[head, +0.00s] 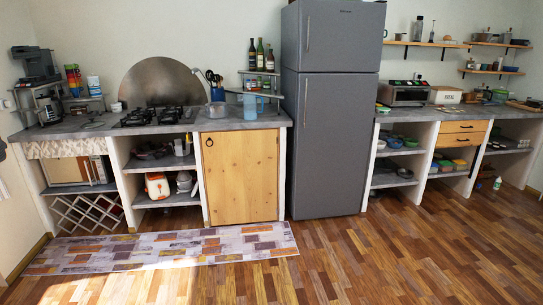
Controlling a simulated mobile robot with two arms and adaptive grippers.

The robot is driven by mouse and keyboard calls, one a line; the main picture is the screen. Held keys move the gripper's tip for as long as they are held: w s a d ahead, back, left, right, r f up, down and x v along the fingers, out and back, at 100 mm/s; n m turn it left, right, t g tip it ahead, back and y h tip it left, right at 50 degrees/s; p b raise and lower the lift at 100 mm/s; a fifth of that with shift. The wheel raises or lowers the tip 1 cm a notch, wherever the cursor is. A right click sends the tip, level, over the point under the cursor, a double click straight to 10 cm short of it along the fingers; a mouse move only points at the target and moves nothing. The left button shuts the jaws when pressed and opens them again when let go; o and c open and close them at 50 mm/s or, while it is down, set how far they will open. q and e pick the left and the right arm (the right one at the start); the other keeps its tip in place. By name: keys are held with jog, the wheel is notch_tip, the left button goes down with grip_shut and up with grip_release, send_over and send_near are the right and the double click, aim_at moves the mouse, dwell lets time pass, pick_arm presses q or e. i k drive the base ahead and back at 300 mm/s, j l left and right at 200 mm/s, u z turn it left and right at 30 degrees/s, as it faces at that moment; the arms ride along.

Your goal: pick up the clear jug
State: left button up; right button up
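A light-blue, see-through jug-like vessel (251,108) stands on the grey left counter (215,123), to the left of the fridge. It is small in the head view, and I cannot tell for sure that it is the clear jug. A small corner shelf with bottles stands close behind and beside it. Neither of my grippers shows in the head view.
A tall grey fridge (332,120) stands right of the left counter. A gas hob (155,116) and a utensil holder (217,94) are left of the vessel. Dark bottles (260,55) stand on the corner shelf. A patterned rug (165,250) lies before the counter; the wooden floor (350,265) is clear.

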aim_at(250, 106)
jog(key=i, duration=2.1)
jog(key=i+j, duration=0.1)
jog(key=i, duration=2.05)
jog(key=l+z, duration=0.05)
jog(key=l, duration=0.05)
